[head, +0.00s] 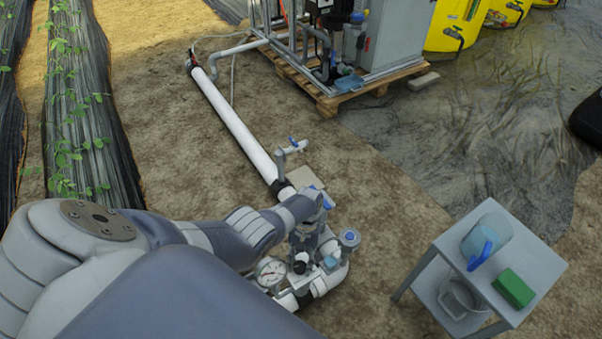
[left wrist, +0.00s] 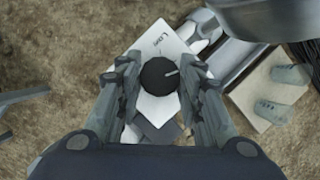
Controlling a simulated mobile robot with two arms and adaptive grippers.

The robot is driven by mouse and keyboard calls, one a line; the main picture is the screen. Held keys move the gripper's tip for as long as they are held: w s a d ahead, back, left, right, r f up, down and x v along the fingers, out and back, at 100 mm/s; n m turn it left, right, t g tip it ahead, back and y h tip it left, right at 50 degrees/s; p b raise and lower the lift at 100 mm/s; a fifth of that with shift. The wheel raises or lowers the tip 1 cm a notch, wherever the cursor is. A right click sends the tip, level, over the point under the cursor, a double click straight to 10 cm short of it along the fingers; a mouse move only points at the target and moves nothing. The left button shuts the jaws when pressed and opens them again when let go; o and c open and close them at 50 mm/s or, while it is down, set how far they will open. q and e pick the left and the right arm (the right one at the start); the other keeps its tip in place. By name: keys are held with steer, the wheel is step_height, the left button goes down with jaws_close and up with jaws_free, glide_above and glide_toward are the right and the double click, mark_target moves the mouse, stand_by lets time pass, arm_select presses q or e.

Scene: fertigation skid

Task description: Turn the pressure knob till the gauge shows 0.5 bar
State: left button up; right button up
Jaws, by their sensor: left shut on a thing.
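The round white pressure gauge (head: 270,271) sits low in the head view on the pipe assembly, just left of my left gripper (head: 303,248). Its needle and scale are too small to read. The fingers are shut on the knob from both sides. A white label plate (left wrist: 155,42) with lettering lies behind the knob. My right gripper is not in view.
A white pipe (head: 235,125) runs from the skid on its pallet (head: 328,104) to the valve assembly. A blue-capped fitting (head: 349,238) stands close right of my gripper. A small grey table (head: 433,282) at the right holds a jug (head: 486,238) and a green sponge (head: 513,288).

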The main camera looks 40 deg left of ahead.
arm_select(q)
steer(key=shift+s+a+n+t+h+p, duration=0.1)
steer(key=shift+n+t+h+p, duration=0.35)
steer(key=shift+n, duration=1.05)
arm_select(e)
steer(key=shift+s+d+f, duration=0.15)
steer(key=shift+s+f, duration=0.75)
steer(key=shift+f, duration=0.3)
arm_select(q)
steer(key=o, duration=1.1)
steer(key=shift+c, duration=0.2)
steer(key=shift+r, duration=0.1)
steer(key=v, duration=1.1)
steer(key=shift+w+r, duration=0.25)
steer(key=shift+r, duration=0.05)
steer(key=shift+a, duration=0.15)
